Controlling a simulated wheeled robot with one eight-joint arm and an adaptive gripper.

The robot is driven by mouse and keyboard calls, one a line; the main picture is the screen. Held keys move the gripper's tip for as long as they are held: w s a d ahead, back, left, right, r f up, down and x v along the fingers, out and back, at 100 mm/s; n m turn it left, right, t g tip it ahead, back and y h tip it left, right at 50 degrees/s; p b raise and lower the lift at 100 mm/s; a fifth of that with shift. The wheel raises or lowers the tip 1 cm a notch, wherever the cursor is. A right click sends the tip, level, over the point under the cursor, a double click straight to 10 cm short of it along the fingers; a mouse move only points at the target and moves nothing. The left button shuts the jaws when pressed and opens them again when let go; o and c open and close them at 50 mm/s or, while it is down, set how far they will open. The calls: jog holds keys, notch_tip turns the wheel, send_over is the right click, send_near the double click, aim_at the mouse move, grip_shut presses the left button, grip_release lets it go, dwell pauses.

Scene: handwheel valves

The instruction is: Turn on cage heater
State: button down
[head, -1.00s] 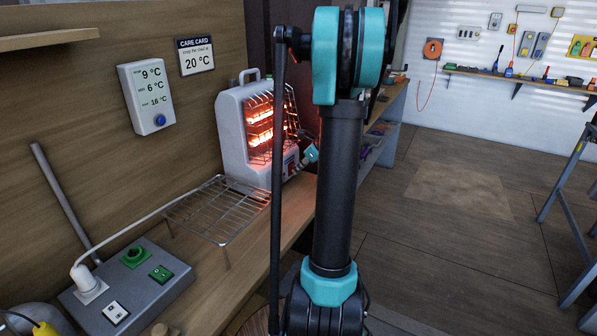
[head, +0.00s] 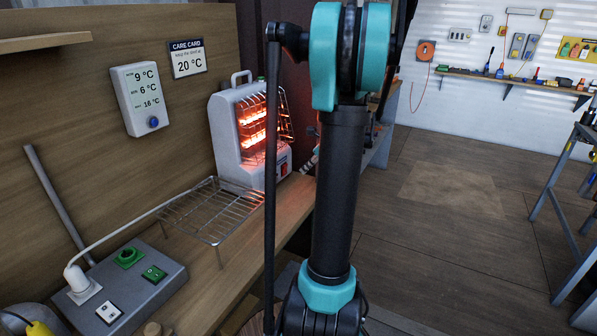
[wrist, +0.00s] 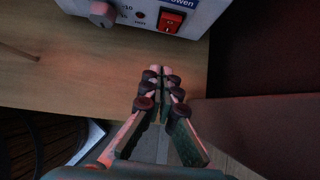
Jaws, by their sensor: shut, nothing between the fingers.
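The cage heater (head: 228,140) is a pale box with a handle and a wire guard at the back of the bench; its bars (head: 252,130) glow orange. The switch also shows in the head view (head: 284,168). My gripper (wrist: 161,71) is shut and empty, apart from the panel and below the switch in the wrist picture. In the head view my arm hides most of it.
A white plug (head: 76,277) sits in a grey socket box (head: 155,278); its cable runs toward the heater. A wire rack (head: 212,210) stands before the heater. A wall display (head: 142,98) reads 9, 6 and 16 °C; the care card (head: 188,60) reads 20 °C. Floor at right is open.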

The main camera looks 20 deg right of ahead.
jog(key=s+v, duration=0.1)
jog(key=v, duration=0.5)
jog(key=shift+d+f, duration=0.3)
jog(key=shift+d, duration=0.05)
